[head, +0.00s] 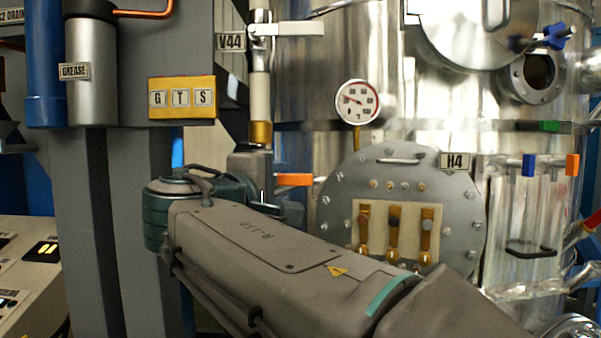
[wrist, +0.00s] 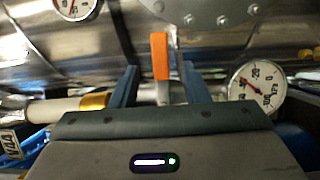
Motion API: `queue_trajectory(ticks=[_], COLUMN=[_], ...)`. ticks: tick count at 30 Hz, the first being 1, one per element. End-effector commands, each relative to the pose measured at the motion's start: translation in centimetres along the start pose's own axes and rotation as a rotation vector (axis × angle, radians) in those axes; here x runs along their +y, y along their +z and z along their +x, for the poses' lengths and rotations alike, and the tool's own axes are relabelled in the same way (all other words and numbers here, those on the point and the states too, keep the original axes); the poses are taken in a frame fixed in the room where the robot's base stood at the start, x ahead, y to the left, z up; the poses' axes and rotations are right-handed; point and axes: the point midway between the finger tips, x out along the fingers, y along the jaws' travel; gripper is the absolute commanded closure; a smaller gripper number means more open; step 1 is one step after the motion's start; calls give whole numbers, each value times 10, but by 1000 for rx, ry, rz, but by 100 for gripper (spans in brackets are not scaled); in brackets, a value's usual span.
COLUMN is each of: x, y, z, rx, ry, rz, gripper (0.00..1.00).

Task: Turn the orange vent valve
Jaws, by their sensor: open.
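The orange valve handle (head: 294,180) sticks out to the right of the vertical pipe under the V44 label in the head view. In the wrist view the orange handle (wrist: 160,55) stands upright between the two blue fingers of my gripper (wrist: 158,70), with a gap on each side. My gripper is open and holds nothing. In the head view my arm hides the gripper's fingers.
A pressure gauge (wrist: 258,82) is close to the right finger, and a pipe with a brass collar (wrist: 94,101) is to the left. The round bolted plate (head: 341,191) is behind. Another orange handle (head: 572,165) is far right, beside a blue one (head: 528,165).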

Motion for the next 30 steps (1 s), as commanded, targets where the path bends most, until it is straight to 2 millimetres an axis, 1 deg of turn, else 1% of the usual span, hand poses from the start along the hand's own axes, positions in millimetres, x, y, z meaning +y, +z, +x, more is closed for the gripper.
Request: queue_trajectory(ticks=[1,6,9,12,17,25,26,27,30], x=[3,2,2,2,0,0,0,0,0], y=[1,1,1,0,0,0,0,0,0], z=[13,48,64,75,84,85,85,85,85], rx=[-3,-2,-2,-1,0,1,0,0,0], ry=[-3,-4,-3,-2,-2,-1,-1,-1,-1], rz=[-2,-2,0,0,1,1,1,1,1], gripper=[58,58,58,58,58,58,64,75,100])
